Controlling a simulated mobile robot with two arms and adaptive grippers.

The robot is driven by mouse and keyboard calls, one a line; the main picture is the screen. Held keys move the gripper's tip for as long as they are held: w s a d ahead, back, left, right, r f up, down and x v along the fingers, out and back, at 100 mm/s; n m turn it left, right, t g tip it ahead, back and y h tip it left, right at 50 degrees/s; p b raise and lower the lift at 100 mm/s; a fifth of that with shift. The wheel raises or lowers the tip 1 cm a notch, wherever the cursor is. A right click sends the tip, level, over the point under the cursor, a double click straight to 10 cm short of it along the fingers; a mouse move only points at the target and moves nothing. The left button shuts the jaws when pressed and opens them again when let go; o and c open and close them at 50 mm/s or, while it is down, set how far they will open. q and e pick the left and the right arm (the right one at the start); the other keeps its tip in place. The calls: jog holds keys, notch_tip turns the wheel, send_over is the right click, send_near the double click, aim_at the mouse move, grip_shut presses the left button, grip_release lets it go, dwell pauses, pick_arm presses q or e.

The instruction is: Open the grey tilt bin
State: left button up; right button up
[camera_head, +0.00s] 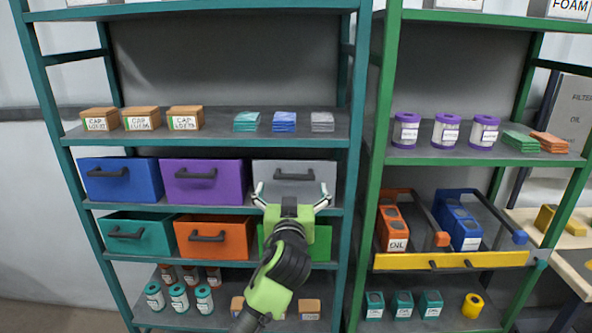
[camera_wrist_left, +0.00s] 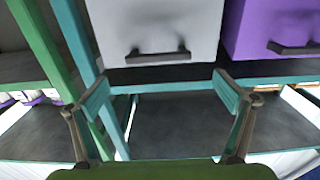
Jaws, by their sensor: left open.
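The grey tilt bin (camera_head: 318,169) is at the right end of the upper bin row in the teal rack. Its front looks shut, with a dark bar handle (camera_head: 295,177) across it. My left gripper (camera_head: 291,193) is in front of it, with open fingers spread to either side of the handle's lower area and nothing between them. In the left wrist view, which appears upside down, the grey bin (camera_wrist_left: 150,22) and its handle (camera_wrist_left: 157,56) are beyond the open fingers, apart from them. My right gripper is not in view.
The purple bin (camera_head: 203,188) is beside the grey one, and the blue bin (camera_head: 121,180) is further left. A green bin (camera_head: 322,243) below is partly hidden by my arm. The teal rack post (camera_head: 352,150) stands close on the right, beside the green rack (camera_head: 374,150).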

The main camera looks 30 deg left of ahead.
aim_at(294, 177)
pick_arm(q)
jog(key=p+x, duration=0.1)
jog(key=x, duration=0.5)
jog(key=shift+w+d+p, duration=0.1)
jog(key=shift+w+p, duration=0.05)
jog(key=shift+p, duration=0.2)
jog(key=shift+x, duration=0.85)
jog(key=shift+f, duration=0.1)
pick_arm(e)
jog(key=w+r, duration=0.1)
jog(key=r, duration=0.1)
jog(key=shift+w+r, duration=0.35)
pick_arm(q)
jog(key=c, duration=1.6)
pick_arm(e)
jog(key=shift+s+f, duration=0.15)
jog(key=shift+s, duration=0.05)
